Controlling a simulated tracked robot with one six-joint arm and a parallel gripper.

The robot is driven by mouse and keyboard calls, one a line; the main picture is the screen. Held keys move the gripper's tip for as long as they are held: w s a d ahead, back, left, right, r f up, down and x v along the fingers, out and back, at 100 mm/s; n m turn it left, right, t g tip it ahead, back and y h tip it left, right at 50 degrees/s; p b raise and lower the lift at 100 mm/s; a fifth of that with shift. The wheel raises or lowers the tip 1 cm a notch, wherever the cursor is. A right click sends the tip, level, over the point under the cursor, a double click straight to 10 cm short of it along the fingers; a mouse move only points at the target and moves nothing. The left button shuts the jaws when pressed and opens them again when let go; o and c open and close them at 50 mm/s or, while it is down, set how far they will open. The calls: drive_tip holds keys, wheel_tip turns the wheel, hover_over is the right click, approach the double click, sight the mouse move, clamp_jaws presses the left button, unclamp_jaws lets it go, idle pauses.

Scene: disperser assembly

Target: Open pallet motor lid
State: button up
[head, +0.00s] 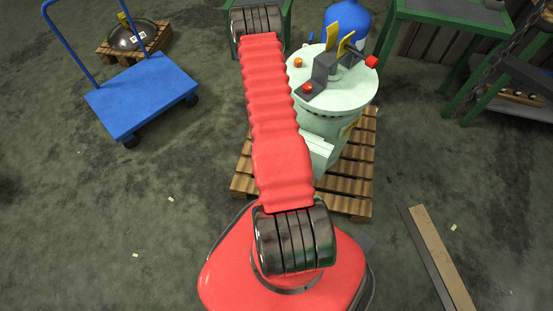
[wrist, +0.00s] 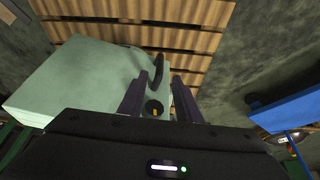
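The pallet (head: 350,195) carries a pale green machine (head: 340,100) with a round top, and a pale green box-like part (head: 318,148) shows beside my arm. In the wrist view, a pale green housing (wrist: 85,75), apparently the motor lid, fills the left. A dark curved handle (wrist: 158,70) stands at its right edge, and a round black knob with a yellow mark (wrist: 154,109) sits below the handle. My gripper (wrist: 160,78) is open, its dark fingers on either side of the handle's line; contact cannot be told. In the head view my gripper is hidden behind my red arm.
A blue trolley (head: 140,95) stands at the left; part of it shows in the wrist view (wrist: 292,110). A green table (head: 450,12) and a blue tank (head: 345,20) are at the back. Planks (head: 440,255) lie at the right. The floor at the left front is mostly clear.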

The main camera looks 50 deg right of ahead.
drive_tip(key=shift+x, duration=4.5)
drive_tip(key=shift+c, duration=0.2)
clamp_jaws()
